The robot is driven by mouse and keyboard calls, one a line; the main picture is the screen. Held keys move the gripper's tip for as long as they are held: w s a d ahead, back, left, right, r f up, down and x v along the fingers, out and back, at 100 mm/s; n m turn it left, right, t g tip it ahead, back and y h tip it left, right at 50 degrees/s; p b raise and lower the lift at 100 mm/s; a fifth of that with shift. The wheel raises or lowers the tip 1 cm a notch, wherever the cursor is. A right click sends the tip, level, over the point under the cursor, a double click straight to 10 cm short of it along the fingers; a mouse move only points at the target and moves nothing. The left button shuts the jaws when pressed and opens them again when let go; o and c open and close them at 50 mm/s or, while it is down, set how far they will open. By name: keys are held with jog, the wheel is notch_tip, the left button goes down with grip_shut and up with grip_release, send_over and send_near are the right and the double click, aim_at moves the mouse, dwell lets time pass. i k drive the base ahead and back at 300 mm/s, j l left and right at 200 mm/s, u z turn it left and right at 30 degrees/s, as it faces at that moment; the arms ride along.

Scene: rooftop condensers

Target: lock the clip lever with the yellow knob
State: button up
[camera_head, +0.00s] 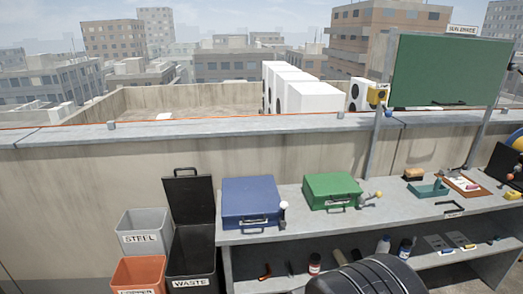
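A clip lever with a yellow knob (379,194) stands on the grey bench beside the right front corner of the green case (332,188). Its arm slants up to the right to the knob. Whether its clip is engaged is too small to tell. The green case is shut, with a handle on its front. A white-knobbed lever (284,206) stands beside the front right corner of the shut blue case (250,199). My gripper is not visible; a dark rounded part, seemingly of my own arm, fills the bottom centre.
Steel (144,239) and waste (192,283) bins and an orange bin (138,275) stand left of the bench. A green board (448,70) rises behind. A teal tool (427,190) and brown tray (466,187) lie further right.

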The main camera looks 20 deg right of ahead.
aim_at(378, 194)
jog(key=z, duration=1.4)
jog(key=i+l, duration=0.25)
jog(key=i, duration=0.25)
jog(key=i+l+z, duration=0.1)
jog(key=i+l, duration=0.15)
jog(key=i, duration=0.25)
jog(key=i+l, duration=0.25)
jog(key=i, duration=0.25)
